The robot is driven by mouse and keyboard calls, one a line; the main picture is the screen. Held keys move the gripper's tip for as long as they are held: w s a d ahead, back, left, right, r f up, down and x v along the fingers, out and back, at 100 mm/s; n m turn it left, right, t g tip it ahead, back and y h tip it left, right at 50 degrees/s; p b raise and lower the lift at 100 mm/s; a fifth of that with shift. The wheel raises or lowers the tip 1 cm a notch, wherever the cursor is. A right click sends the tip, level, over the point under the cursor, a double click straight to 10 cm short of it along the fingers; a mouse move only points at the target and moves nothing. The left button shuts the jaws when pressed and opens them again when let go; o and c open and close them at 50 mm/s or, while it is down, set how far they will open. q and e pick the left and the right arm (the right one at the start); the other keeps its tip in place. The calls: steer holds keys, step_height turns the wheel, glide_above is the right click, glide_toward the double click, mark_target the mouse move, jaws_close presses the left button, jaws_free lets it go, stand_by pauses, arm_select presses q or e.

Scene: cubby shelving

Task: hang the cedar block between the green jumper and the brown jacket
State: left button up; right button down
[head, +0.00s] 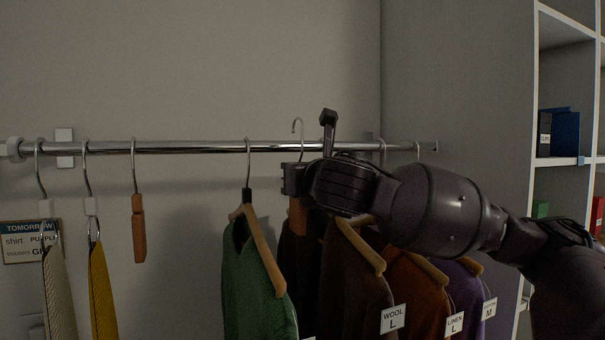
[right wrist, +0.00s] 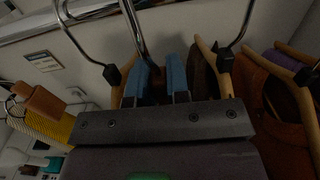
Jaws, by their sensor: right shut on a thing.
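My right gripper (head: 296,180) is shut on a reddish wooden cedar block (head: 298,218), whose metal hook (head: 298,126) stands up with its curved top above the rail's height. Whether the hook touches the rail is unclear. In the right wrist view, the hook's rod (right wrist: 133,30) runs down between the blue-padded fingers (right wrist: 159,80); the block is mostly hidden. The green jumper (head: 250,285) hangs just left of the gripper. The brown jacket (head: 350,275) hangs just right, partly behind my arm, with a "WOOL L" tag. My left gripper is out of view.
A chrome rail (head: 200,148) spans the back wall. Another wooden block (head: 138,228) hangs farther left, beside yellow (head: 101,290) and cream (head: 58,295) garments. Orange-brown (head: 420,290) and purple (head: 462,290) garments hang close on the right. Shelving (head: 563,160) stands at far right.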

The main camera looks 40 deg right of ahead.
steer(key=w+d+f+p, duration=0.1)
steer(key=w+f, duration=0.2)
steer(key=w, duration=0.2)
steer(key=shift+w+d, duration=0.2)
steer(key=shift+w, duration=0.15)
stand_by(0.7)
stand_by(0.3)
steer(key=c, duration=1)
jaws_free()
steer(key=shift+s, duration=0.1)
steer(key=v, duration=1)
steer(key=shift+s+b, duration=0.3)
steer(key=shift+b, duration=0.05)
